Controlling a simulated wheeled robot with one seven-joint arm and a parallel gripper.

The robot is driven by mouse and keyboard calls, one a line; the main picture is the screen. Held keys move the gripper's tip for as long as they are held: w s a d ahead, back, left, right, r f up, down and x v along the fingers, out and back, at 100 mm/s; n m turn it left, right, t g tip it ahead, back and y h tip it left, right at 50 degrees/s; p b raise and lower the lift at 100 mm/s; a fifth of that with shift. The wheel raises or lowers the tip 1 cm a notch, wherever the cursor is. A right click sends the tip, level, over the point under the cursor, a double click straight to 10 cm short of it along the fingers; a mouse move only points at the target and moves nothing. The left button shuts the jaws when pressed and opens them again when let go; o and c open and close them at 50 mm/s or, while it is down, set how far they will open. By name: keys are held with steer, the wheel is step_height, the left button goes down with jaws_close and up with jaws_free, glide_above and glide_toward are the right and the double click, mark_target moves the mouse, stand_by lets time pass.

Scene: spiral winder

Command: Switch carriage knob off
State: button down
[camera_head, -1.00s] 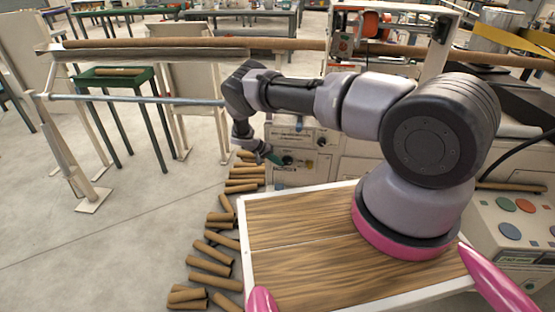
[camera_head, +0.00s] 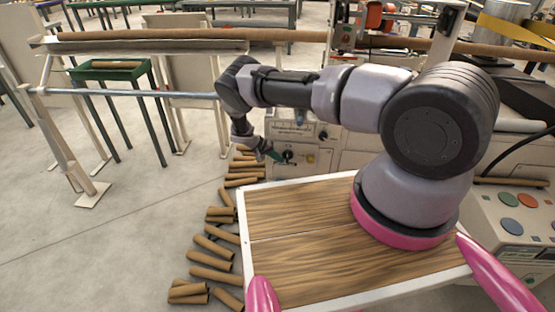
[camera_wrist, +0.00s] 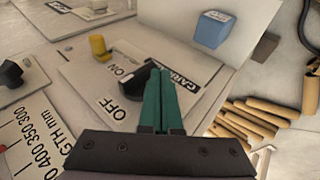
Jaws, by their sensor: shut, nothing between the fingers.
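The carriage knob is a black rotary knob (camera_wrist: 137,84) on a light panel plate marked "OFF", "ON" and "CARR…" in the wrist view. It also shows small in the head view (camera_head: 288,155). My gripper (camera_wrist: 160,75) has green fingers that are shut together and empty. The fingertips are right beside the knob, on its side toward the "CARR…" label, and hide part of it. I cannot tell whether they touch it. The "OFF" label (camera_wrist: 112,108) is on the near side of the knob and "ON" lies farther off. In the head view my gripper (camera_head: 274,154) is at the panel front.
A yellow knob (camera_wrist: 98,47), another black knob (camera_wrist: 12,73) and a blue block (camera_wrist: 212,29) are on the machine near my gripper. A length scale (camera_wrist: 38,138) lies at lower left. Cardboard tubes (camera_wrist: 262,115) lie on the floor beside the panel.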

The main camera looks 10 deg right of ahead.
steer(key=shift+s+d+r, duration=0.1)
steer(key=shift+d+r, duration=0.15)
steer(key=shift+d, duration=0.25)
steer(key=w+v, duration=0.1)
steer(key=v, duration=1)
steer(key=shift+s, duration=0.5)
steer(key=shift+a, duration=0.1)
